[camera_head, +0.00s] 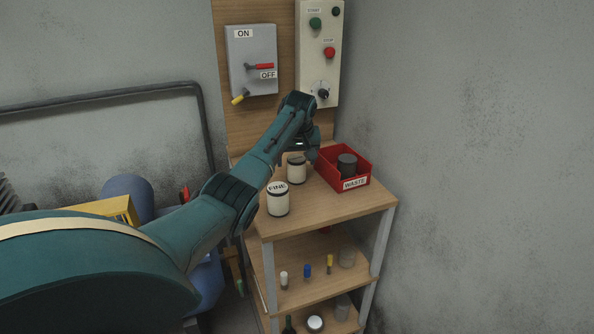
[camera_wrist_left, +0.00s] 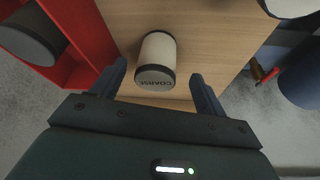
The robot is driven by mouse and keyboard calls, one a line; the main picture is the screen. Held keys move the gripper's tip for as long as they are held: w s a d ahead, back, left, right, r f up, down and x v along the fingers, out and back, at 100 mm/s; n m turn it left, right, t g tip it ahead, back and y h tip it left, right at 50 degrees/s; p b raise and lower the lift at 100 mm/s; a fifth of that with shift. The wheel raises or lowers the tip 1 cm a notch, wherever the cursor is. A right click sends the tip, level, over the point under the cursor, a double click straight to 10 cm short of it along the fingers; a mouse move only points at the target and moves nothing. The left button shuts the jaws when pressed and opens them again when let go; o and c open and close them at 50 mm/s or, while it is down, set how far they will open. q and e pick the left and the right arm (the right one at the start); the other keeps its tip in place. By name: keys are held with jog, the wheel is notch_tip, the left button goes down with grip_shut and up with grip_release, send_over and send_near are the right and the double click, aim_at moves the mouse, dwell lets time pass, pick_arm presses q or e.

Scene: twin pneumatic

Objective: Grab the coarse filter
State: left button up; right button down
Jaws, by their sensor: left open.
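The coarse filter (camera_wrist_left: 157,57) is a cream cylinder with dark end bands, and its label shows in the left wrist view. It stands on the wooden top shelf, and in the head view (camera_head: 296,172) it is behind the fine filter (camera_head: 278,200). My left gripper (camera_head: 312,150) is above the shelf, close to the coarse filter. In the left wrist view its two fingers (camera_wrist_left: 158,82) are spread, one on each side of the filter, with gaps between. The gripper is empty. My right gripper is in neither view.
A red waste bin (camera_head: 327,171) with a dark cylinder (camera_head: 347,164) in it stands right of the coarse filter. The fine filter stands at the front left of the shelf. A switch box (camera_head: 252,60) and a start/stop panel (camera_head: 318,60) are on the wall board behind.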

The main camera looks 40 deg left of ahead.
aim_at(296, 168)
pick_arm(q)
jog(key=shift+w+b+x, duration=0.15)
jog(key=shift+b+x, duration=0.4)
jog(key=shift+x, duration=0.9)
jog(key=shift+w+b+x, duration=0.1)
jog(key=shift+b+x, duration=0.45)
jog(key=shift+x, duration=0.85)
jog(key=shift+r, duration=0.15)
jog(key=shift+c, duration=0.5)
jog(key=c, duration=1)
jog(key=shift+o, duration=0.2)
